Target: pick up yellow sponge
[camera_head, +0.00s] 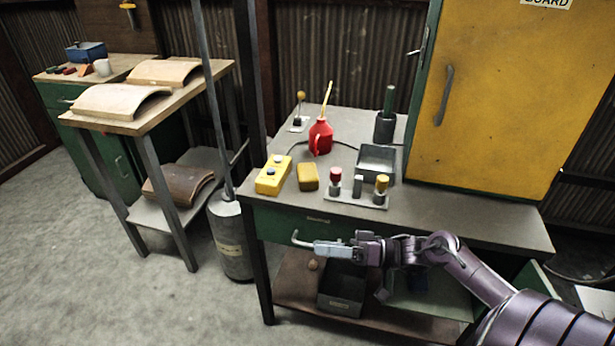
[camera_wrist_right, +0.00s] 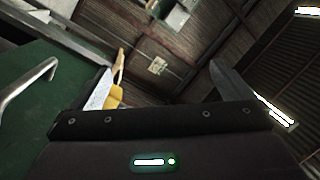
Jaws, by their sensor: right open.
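The yellow sponge (camera_head: 308,177) is a small dull-yellow block lying on the workbench (camera_head: 455,218), near its front left, just right of a yellow button box. My right gripper (camera_head: 325,250) is in front of the bench's front edge, below the bench top and the sponge, apart from the sponge. Its fingers point left, and in the wrist view the jaws (camera_wrist_right: 165,82) are spread with nothing gripped between them. A yellow patch beside the left finger in the wrist view cannot be identified. My left gripper is not in view.
The yellow button box (camera_head: 273,175) and a stand with red and yellow knobs (camera_head: 357,198) flank the sponge. A red oil can (camera_head: 320,137) and a grey tray (camera_head: 376,164) stand behind. A drawer handle (camera_head: 303,240) juts out near my right gripper.

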